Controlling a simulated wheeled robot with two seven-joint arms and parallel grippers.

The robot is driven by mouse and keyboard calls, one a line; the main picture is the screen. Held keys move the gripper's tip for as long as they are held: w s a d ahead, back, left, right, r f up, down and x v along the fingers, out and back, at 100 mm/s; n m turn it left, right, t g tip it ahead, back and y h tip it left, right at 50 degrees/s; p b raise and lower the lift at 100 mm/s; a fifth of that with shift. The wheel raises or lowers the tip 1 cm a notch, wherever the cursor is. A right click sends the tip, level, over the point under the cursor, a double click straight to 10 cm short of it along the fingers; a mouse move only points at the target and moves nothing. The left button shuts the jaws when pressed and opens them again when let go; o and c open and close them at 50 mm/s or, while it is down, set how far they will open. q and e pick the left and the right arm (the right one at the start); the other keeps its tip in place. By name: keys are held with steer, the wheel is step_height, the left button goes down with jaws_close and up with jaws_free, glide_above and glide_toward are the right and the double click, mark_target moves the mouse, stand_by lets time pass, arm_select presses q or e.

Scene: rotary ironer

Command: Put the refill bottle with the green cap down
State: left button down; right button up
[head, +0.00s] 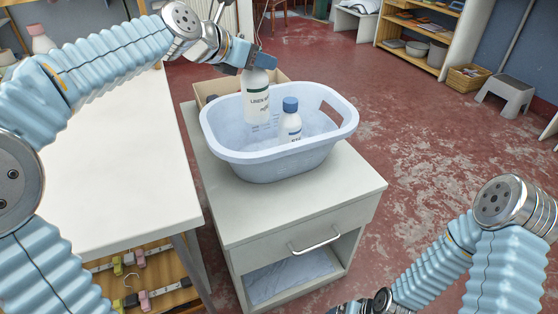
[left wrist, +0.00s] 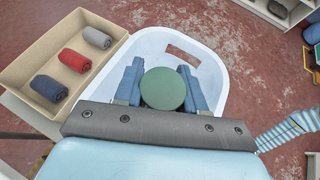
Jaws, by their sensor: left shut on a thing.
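The refill bottle (head: 257,103) is white with a "LINEN" label and hangs upright in my left gripper (head: 259,66). Its green cap (left wrist: 163,88) shows between the two blue fingers in the left wrist view; in the head view the fingers hide the cap. The bottle's lower part is inside the outline of the pale blue basket (head: 272,168). I cannot tell whether its base touches the basket's floor. A second white bottle (head: 290,128) with a blue cap stands in the basket, to the right and nearer. My right gripper is out of view.
The basket stands on a white cabinet (head: 300,212) with a clear front top. Behind it is a cardboard box (head: 214,88); the left wrist view shows rolled cloths in blue, red (left wrist: 74,60) and grey inside. A white table (head: 110,165) stands at left, mostly bare.

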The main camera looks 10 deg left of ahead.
mark_target(260, 113)
arm_select(q)
step_height(260, 113, down, 4)
steer(key=b, duration=0.3)
step_height(260, 113, down, 10)
steer(key=b, duration=0.4)
steer(key=shift+b, duration=0.4)
steer(key=shift+r, duration=0.1)
steer(key=c, duration=0.7)
jaws_free()
steer(key=shift+o, duration=0.2)
steer(key=shift+s+a+r, duration=0.1)
steer(key=shift+s+r, duration=0.05)
steer(key=p+v, duration=0.1)
steer(key=v, duration=1)
steer(key=shift+s, duration=0.25)
